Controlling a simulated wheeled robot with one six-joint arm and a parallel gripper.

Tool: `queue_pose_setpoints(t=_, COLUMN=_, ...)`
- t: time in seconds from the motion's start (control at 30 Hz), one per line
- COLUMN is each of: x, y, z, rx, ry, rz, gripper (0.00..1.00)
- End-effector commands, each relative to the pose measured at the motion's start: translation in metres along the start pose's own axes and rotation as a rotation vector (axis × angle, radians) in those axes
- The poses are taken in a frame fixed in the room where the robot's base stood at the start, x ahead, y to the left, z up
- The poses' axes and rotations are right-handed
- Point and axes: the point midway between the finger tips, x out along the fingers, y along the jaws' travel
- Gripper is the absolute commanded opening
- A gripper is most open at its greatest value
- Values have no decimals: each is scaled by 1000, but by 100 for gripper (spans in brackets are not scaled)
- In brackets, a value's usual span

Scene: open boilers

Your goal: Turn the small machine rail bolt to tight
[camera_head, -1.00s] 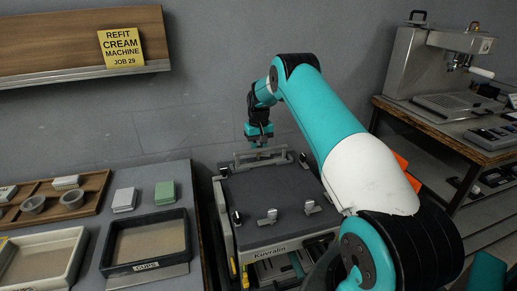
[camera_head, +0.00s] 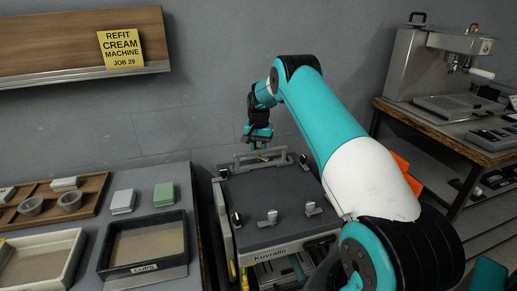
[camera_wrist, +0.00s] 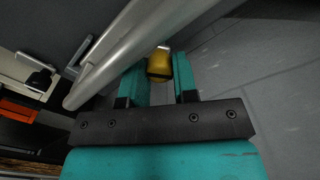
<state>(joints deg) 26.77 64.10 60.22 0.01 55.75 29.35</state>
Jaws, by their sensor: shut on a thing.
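The small machine (camera_head: 270,198) is a dark-topped box on the stand in the middle of the head view. A pale metal rail (camera_head: 243,157) runs along its back edge and crosses the wrist view (camera_wrist: 112,52) as a thick slanted bar. My gripper (camera_head: 259,146) points down at the rail's middle. In the wrist view its teal fingers (camera_wrist: 160,76) are shut on a short yellow, brass-like bolt (camera_wrist: 158,65) beside the rail. The bolt's lower end is hidden, so I cannot tell how far in it sits.
Several clamps, one a metal clamp (camera_head: 272,215), stand along the machine's edges. A table with a cups tray (camera_head: 115,272) is at left. A coffee machine (camera_head: 415,62) stands on the right bench. The grey wall is close behind the gripper.

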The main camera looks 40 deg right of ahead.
Motion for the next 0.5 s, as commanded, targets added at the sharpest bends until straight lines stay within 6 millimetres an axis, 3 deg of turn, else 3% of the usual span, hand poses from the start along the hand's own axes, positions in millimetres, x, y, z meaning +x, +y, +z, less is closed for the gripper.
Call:
queue_pose_setpoints(t=0.37, x=-2, y=-1, z=-1, rx=3, ry=4, rz=-3, gripper=3)
queue_pose_setpoints(t=0.4, x=-2, y=-1, z=-1, rx=3, ry=4, rz=-3, gripper=32)
queue_pose_setpoints(t=0.43, x=-2, y=-1, z=-1, rx=3, ry=4, rz=-3, gripper=38)
queue_pose_setpoints(t=0.5, x=-2, y=-1, z=-1, rx=2, ry=4, rz=-2, gripper=38)
